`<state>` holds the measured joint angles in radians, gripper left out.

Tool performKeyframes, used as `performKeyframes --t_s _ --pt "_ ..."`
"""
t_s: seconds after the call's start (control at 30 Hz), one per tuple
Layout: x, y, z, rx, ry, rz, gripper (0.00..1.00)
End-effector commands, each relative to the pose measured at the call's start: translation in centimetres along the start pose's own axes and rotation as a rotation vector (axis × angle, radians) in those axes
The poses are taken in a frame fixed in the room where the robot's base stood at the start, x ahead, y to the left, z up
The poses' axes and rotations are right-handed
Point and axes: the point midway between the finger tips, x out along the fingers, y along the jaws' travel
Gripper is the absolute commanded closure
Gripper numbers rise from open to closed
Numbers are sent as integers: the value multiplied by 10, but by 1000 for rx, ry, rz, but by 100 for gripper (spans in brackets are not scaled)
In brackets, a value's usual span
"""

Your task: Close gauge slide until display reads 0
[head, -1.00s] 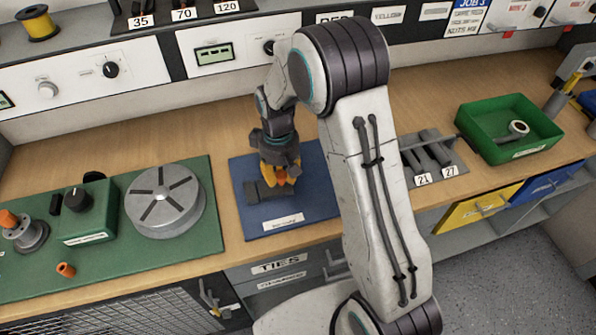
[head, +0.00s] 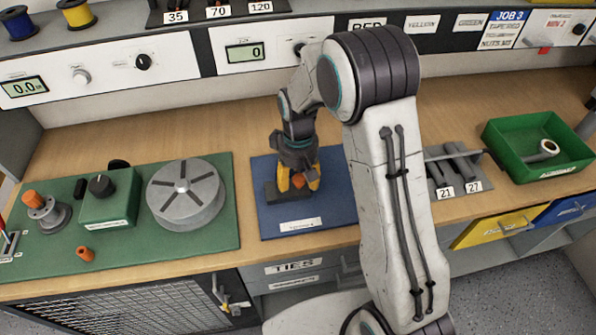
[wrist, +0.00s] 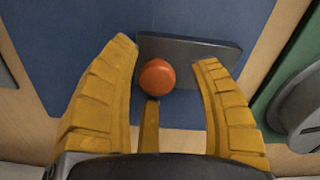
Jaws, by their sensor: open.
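The gauge is a dark grey bar (head: 284,192) with an orange knob (head: 298,181) on a blue mat (head: 335,205). Both the bar (wrist: 205,52) and the round knob (wrist: 157,76) also show in the wrist view. My gripper (head: 300,177) is open low over the gauge. In the wrist view its yellow fingers (wrist: 165,60) stand on either side of the knob, with gaps between. A third finger is just below the knob in that picture. The panel display (head: 245,52) above the bench reads 0. The slide's exact seating is partly hidden by the fingers.
A green mat (head: 222,235) on the left bears a grey slotted disc (head: 187,193) and a green box with a black knob. A green tray (head: 560,165) stands at the right. My arm covers the bench right of the blue mat.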

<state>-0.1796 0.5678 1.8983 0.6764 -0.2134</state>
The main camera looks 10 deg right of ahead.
Motion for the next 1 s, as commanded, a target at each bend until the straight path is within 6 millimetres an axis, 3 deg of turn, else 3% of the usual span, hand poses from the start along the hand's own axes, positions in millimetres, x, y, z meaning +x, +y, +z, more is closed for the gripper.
performKeyframes --t_s 0.17,0.7,1.0 --pt "-15 0 -2 0 5 1 43" --pt "-99 0 -1 0 3 1 43" --pt "-118 -1 0 -1 0 0 43"
